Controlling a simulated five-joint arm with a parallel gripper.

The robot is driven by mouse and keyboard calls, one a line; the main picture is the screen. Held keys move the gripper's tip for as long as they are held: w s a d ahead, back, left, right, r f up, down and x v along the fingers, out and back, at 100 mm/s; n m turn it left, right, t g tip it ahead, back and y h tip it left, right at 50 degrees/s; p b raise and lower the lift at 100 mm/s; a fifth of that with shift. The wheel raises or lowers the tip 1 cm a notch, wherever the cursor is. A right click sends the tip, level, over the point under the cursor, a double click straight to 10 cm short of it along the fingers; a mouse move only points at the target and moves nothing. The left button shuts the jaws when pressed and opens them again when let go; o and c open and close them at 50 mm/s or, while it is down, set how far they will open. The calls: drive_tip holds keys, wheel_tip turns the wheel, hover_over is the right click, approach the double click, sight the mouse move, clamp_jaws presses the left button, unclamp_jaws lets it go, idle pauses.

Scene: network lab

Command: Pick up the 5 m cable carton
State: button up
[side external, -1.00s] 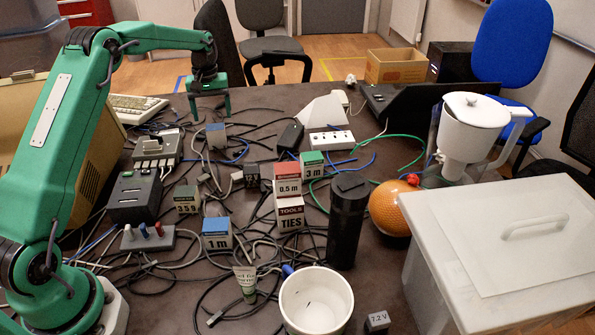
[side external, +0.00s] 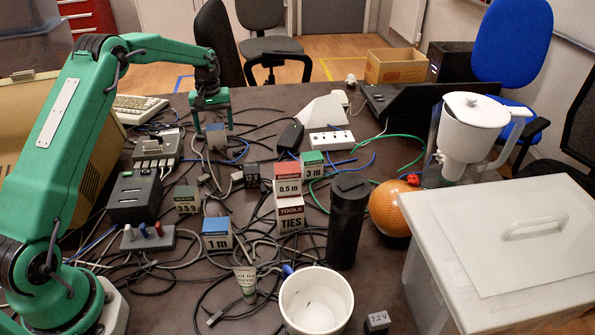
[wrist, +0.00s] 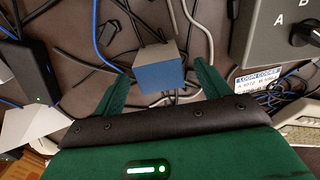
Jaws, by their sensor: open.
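A small carton with a blue top (side external: 216,140) stands on the dark table towards the back left; its label is not readable, so I cannot confirm that it is the 5 m one. My green gripper (side external: 213,128) is open above it, with a finger on each side in the side view. In the wrist view the carton's blue top (wrist: 157,76) lies between and just beyond the two spread fingers. Other marked cartons are the blue-topped 1 m (side external: 216,234), the red-topped 0.5 m (side external: 288,179) and the green-topped 3 m (side external: 312,164).
Loose cables surround the carton. A grey A/B switch box (wrist: 285,30) stands near it in the wrist view. A black cylinder (side external: 347,220) and a white tub (side external: 316,302) stand nearer the front.

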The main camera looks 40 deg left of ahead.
sight(215, 126)
drive_tip(key=shift+f, duration=1.75)
drive_tip(key=c, duration=1.1)
drive_tip(key=shift+r, duration=0.1)
drive_tip(key=shift+w+r, duration=0.1)
drive_tip(key=shift+r, duration=0.65)
drive_tip(key=r, duration=0.1)
drive_tip(key=d+r, duration=0.1)
drive_tip(key=r, duration=0.1)
drive_tip(key=d+r, duration=0.2)
drive_tip(key=d, duration=0.1)
drive_tip(key=s+d+r, duration=0.1)
drive_tip(key=d+r, duration=0.1)
drive_tip(key=d, duration=0.2)
drive_tip(key=s+d+r, duration=0.1)
drive_tip(key=d+r, duration=0.1)
drive_tip(key=d, duration=0.1)
drive_tip(key=shift+d+r, duration=0.2)
drive_tip(key=shift+d, duration=0.1)
